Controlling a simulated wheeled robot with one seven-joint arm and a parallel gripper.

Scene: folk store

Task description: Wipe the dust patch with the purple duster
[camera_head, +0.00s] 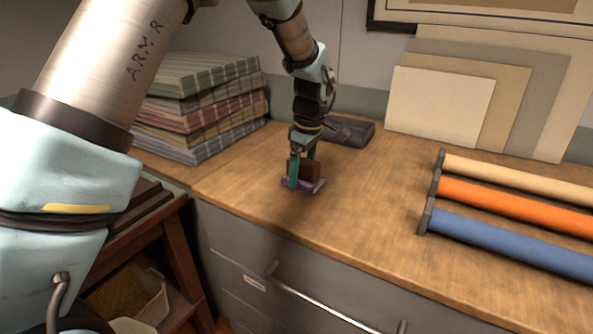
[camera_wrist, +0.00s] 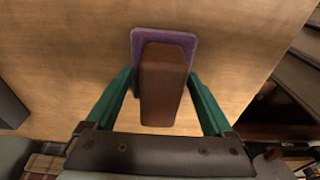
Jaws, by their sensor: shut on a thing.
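The purple duster has a flat purple pad (camera_head: 318,187) with a brown block handle (camera_head: 310,171) on top. It is on or just above the wooden counter, near the front edge. My gripper (camera_head: 303,172) points down with its green fingers shut on the brown handle. In the wrist view the handle (camera_wrist: 163,85) sits between the two fingers, and the purple pad (camera_wrist: 140,40) shows beyond it. I cannot make out a clear dust patch; a faint darker area (camera_head: 290,195) shows on the counter around the duster.
A stack of folded cloths (camera_head: 200,105) stands at the back left. A dark grey object (camera_head: 350,132) lies behind my gripper. Rolls in cream, orange (camera_head: 510,205) and blue lie at the right. Boards (camera_head: 440,103) lean at the back. The counter between duster and rolls is clear.

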